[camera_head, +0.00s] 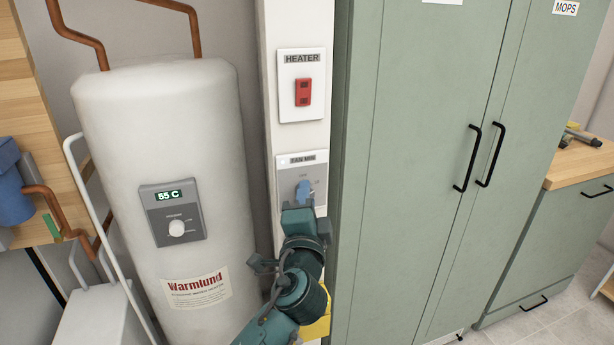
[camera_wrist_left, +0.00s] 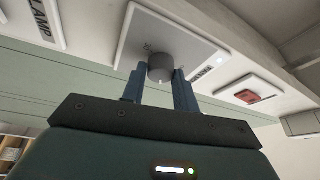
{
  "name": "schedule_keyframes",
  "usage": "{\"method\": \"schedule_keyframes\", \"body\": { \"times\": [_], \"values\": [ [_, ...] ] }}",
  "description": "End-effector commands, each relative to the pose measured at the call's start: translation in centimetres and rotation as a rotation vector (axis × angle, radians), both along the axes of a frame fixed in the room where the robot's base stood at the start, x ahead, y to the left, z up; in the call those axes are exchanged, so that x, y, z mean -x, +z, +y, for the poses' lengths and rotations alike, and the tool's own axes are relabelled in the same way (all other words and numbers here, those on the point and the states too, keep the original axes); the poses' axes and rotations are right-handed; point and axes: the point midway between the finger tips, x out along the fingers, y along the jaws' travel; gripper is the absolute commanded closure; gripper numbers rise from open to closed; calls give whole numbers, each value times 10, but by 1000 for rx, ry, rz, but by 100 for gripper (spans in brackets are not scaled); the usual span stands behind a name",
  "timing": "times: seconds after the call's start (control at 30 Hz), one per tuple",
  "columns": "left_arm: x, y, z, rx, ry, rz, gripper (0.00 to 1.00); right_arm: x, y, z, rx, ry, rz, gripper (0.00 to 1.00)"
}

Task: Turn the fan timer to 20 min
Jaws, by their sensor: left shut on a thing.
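The fan timer is a pale panel (camera_head: 317,172) on the narrow white wall strip, labelled "FAN MIN" at its top. In the left wrist view the panel (camera_wrist_left: 148,36) carries a round dark grey knob (camera_wrist_left: 160,67). My left gripper (camera_head: 304,190) reaches the panel from below, its blue fingers shut on the knob. In the left wrist view the two fingertips of the gripper (camera_wrist_left: 159,76) sit on either side of the knob. In the head view the fingers hide the knob. The setting it points to cannot be read. My right gripper is not in view.
A red heater switch (camera_head: 303,92) sits just above the timer. A white water heater tank (camera_head: 165,110) with a dial panel (camera_head: 173,213) reading 55 C stands at left. A tall green cabinet (camera_head: 415,130) stands close at right, its doors shut.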

Motion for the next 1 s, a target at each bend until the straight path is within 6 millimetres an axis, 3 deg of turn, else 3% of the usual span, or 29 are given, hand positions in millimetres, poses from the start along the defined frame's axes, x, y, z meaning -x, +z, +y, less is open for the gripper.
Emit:
{"method": "schedule_keyframes", "body": {
  "times": [0.03, 0.2, 1.0],
  "values": [
    [-1, 11, 2, -44, 4, 11, 93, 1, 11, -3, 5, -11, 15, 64],
    [-1, 10, 2, -195, 3, 59, 93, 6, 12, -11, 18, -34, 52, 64],
    [-1, 10, 1, -914, 6, 287, 93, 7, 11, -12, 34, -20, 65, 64]
  ]
}}
